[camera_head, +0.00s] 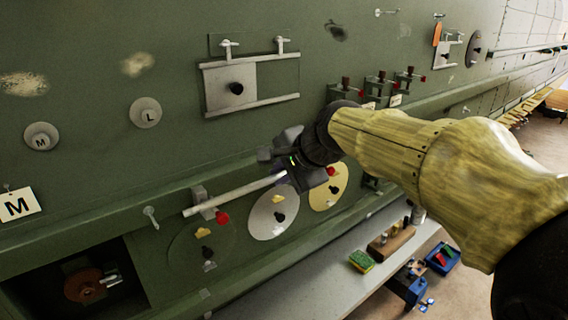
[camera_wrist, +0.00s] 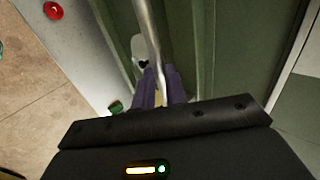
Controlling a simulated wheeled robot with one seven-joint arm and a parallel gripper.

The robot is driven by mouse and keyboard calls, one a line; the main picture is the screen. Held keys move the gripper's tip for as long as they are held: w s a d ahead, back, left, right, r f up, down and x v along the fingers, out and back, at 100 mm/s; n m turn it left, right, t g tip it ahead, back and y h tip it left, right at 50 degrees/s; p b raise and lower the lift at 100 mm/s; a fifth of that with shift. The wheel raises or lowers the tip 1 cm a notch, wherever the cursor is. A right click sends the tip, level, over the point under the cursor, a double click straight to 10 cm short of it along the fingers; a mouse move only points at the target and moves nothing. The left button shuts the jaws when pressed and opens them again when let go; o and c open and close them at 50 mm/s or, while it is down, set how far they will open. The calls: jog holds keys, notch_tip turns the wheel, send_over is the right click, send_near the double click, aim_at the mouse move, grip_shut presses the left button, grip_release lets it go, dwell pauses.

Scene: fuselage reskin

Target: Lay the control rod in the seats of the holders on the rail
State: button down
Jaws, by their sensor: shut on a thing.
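The control rod (camera_head: 235,195) is a pale, straight metal bar held out to the left along the green rail (camera_head: 120,215). My gripper (camera_head: 284,172) is shut on the rod near its right end. In the wrist view the rod (camera_wrist: 149,30) runs up from between the purple fingers of my gripper (camera_wrist: 160,84). A grey holder (camera_head: 200,194) with a red knob (camera_head: 222,218) sits on the rail behind the rod's left part. The rod crosses in front of it; I cannot tell if they touch. My gripper and arm hide part of the rail to the right.
Several similar blocks with red knobs (camera_head: 378,84) stand upper right. Round plates (camera_head: 273,211) lie below the rail. A bench (camera_head: 318,282) holds a sponge (camera_head: 361,260) and a wooden block (camera_head: 391,241). A blue tray (camera_head: 442,258) stands lower right. A dark opening lies lower left.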

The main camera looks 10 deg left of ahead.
jog(key=shift+w, duration=0.55)
jog(key=shift+s+a+r, duration=0.1)
jog(key=shift+s, duration=0.3)
jog(key=w+a+f+p, duration=0.1)
jog(key=w+a+f, duration=0.1)
jog(key=w+a, duration=0.2)
jog(key=shift+a+f, duration=0.25)
jog(key=shift+w+p, duration=0.1)
jog(key=shift+p, duration=0.2)
jog(key=shift+f+b, duration=0.85)
jog(key=shift+f, duration=0.25)
dwell(1.3)
jog(key=c, duration=1.4)
grip_release()
